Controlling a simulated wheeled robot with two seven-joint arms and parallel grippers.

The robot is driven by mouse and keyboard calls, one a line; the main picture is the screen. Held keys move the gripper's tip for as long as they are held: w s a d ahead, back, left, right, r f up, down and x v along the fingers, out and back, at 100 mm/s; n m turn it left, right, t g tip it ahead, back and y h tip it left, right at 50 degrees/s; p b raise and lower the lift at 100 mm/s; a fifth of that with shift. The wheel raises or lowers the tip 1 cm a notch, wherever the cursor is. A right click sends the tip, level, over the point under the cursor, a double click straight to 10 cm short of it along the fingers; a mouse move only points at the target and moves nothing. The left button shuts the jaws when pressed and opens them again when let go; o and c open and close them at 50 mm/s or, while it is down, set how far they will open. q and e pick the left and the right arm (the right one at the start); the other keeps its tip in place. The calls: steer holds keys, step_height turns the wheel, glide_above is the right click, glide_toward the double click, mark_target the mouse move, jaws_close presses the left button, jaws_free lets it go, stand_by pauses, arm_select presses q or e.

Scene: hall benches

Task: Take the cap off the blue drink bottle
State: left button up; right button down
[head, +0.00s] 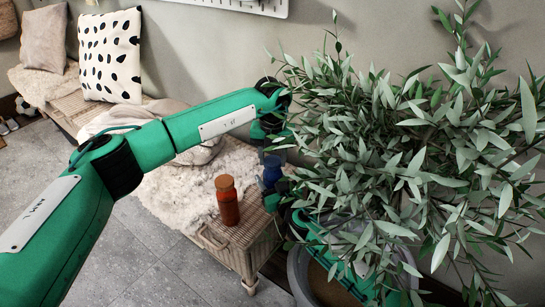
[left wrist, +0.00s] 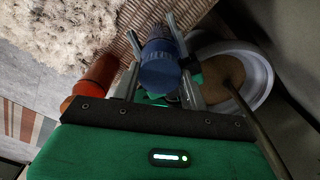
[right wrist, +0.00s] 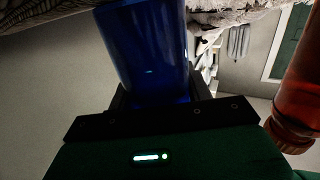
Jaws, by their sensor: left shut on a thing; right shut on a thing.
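The blue drink bottle (head: 271,172) is upright at the bench's right end in the head view, partly hidden by my grippers. My left gripper (head: 272,150) is above it, shut on its blue cap (left wrist: 160,74), with one finger on each side in the left wrist view. My right gripper (head: 284,190) is beside the bottle, partly hidden by leaves. It is shut on the bottle's body, which fills the middle of the right wrist view (right wrist: 145,50). Whether the cap has turned or lifted cannot be told.
An orange-brown bottle (head: 228,203) with a brown cap stands close left of the blue one on the woven bench (head: 245,240). A leafy plant (head: 410,150) in a grey pot (head: 296,268) crowds the right side. A fluffy throw (head: 180,190) covers the bench to the left.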

arm_select(q)
steer(key=n, duration=1.2)
steer(key=shift+n, duration=0.3)
steer(key=n, duration=0.4)
steer(key=shift+n, duration=0.3)
steer(key=shift+r, duration=0.2)
steer(key=shift+r, duration=1)
